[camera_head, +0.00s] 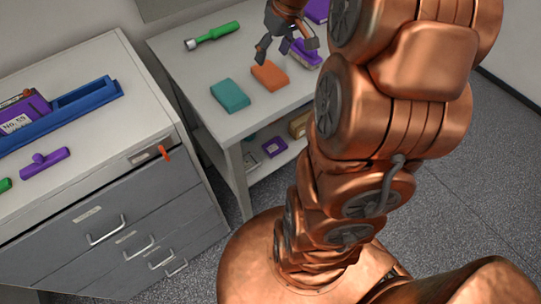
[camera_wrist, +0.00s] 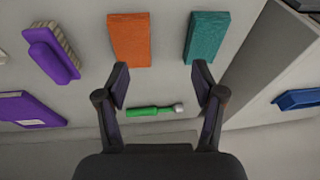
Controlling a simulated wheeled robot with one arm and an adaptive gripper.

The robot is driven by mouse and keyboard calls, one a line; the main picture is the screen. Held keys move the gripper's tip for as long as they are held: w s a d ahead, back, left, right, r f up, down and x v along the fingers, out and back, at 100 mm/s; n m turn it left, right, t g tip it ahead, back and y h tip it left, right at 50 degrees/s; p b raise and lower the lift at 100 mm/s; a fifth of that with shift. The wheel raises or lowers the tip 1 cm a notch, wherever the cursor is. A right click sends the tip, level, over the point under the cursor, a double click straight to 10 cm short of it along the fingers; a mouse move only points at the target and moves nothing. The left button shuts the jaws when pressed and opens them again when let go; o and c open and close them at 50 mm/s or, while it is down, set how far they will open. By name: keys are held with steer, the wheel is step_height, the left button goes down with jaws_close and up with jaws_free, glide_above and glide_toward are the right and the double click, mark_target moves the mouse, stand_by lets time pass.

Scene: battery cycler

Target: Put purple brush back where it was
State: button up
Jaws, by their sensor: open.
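The purple brush (camera_head: 304,52) lies on the light table, partly hidden behind my gripper in the head view. In the wrist view the purple brush (camera_wrist: 52,53) is at the upper left, its pale bristles along one side. My gripper (camera_head: 287,45) is above the table, between the brush and the green-handled tool in the picture. In the wrist view my gripper (camera_wrist: 161,80) is open with nothing between its fingers, and the brush is outside them to the left.
An orange block (camera_head: 269,76) and a teal block (camera_head: 230,95) lie near the brush. A green-handled tool (camera_head: 212,35) lies further back. A purple box (camera_wrist: 28,110) is nearby. On the drawer cabinet (camera_head: 120,130) are a blue tray (camera_head: 95,95) and a purple handled tool (camera_head: 45,161).

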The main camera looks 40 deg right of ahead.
steer(key=s+a+f+g, duration=0.2)
steer(key=s+a+g, duration=0.1)
steer(key=s+a, duration=1.4)
steer(key=s+a+f+g+h, duration=0.1)
steer(key=s+a, duration=0.1)
steer(key=s, duration=0.5)
steer(key=shift+s+a+f+g, duration=0.2)
steer(key=shift+s+a+g, duration=0.05)
steer(key=shift+a+g, duration=0.05)
